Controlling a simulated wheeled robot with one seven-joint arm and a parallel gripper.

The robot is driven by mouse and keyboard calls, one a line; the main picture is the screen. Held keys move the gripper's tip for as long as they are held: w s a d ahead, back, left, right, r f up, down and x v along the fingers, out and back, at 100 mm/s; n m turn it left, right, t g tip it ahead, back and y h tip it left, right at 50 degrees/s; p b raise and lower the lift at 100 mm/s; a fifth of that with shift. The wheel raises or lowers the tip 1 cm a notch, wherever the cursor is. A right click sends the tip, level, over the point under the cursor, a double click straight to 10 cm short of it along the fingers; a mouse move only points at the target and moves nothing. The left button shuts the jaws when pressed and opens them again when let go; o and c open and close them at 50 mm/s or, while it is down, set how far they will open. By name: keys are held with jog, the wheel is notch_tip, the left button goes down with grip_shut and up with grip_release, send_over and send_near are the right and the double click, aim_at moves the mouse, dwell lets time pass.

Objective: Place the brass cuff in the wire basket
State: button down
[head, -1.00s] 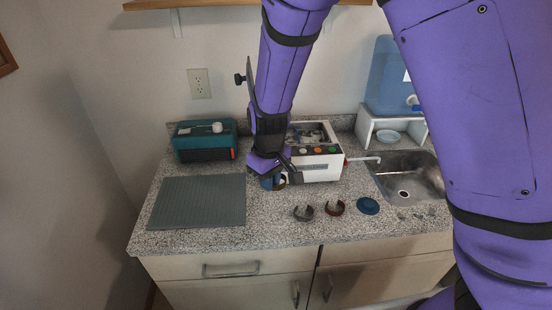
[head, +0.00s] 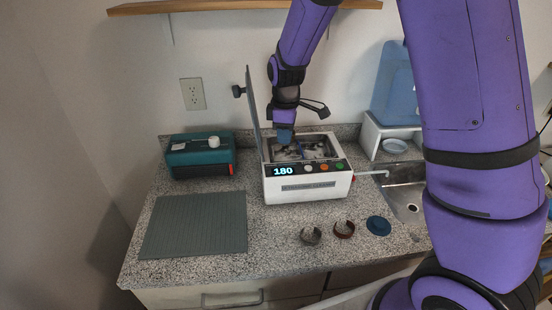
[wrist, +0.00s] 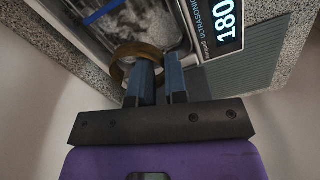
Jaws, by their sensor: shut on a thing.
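The brass cuff (wrist: 122,70) shows in the wrist view as a golden-brown open ring at the tips of my gripper (wrist: 165,68). The blue-tipped fingers are shut on its side. In the head view my gripper (head: 285,139) points down over the left part of the open tank of a white ultrasonic cleaner (head: 310,190); I cannot make out the cuff there. The wire basket (head: 318,148) is inside the tank, partly hidden by my gripper. The wrist view shows the tank interior (wrist: 153,27) and a blue strip beyond the cuff. I cannot tell whether the cuff touches the basket.
The cleaner's lid (head: 253,112) stands upright at the tank's left; its display reads 180. A grey cuff (head: 311,237), a red-brown cuff (head: 344,230) and a blue disc (head: 378,225) lie in front. A ribbed mat (head: 195,225) and teal device (head: 200,156) are left, a sink (head: 405,190) right.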

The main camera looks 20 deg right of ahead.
aim_at(285, 159)
jog(key=shift+w+d+f, duration=0.1)
jog(key=shift+w+f, duration=0.05)
jog(key=shift+f, duration=1.45)
jog(key=shift+w+d+f, duration=0.1)
jog(key=shift+w+f, duration=0.1)
jog(key=shift+f, duration=1.45)
jog(key=shift+w+d+f, duration=0.1)
jog(key=shift+w+f, duration=0.05)
jog(key=shift+f, duration=1.45)
jog(key=c, duration=1.4)
grip_release()
jog(key=shift+f, duration=0.15)
